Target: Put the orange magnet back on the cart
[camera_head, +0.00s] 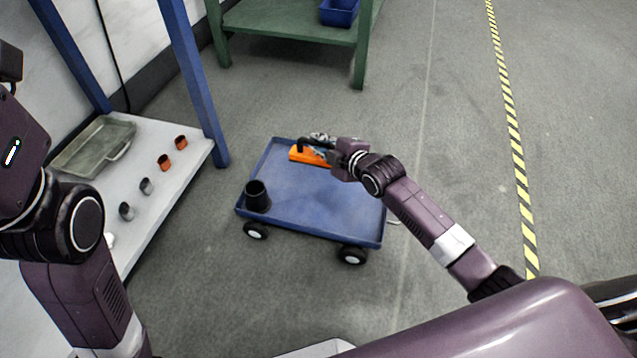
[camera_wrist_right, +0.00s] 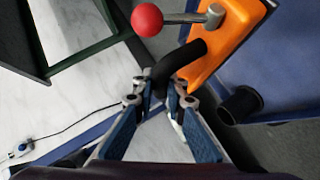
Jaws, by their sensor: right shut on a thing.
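The orange magnet (camera_head: 309,155) is over the back part of the blue cart's top (camera_head: 318,202) in the head view. In the right wrist view the magnet (camera_wrist_right: 234,38) is an orange block with a black bent handle (camera_wrist_right: 178,66) and a red-knobbed lever (camera_wrist_right: 147,20). My right gripper (camera_head: 333,153) is shut on the handle, which sits between its fingertips (camera_wrist_right: 160,94). I cannot tell whether the magnet touches the cart top. My left arm shows at the left of the head view; its gripper is outside the picture.
A black cup (camera_head: 257,196) stands at the cart's front left corner. A white-topped table (camera_head: 165,190) at left holds a tray (camera_head: 96,148) and several small cups. A green table (camera_head: 290,20) stands behind. Most of the cart's top is bare.

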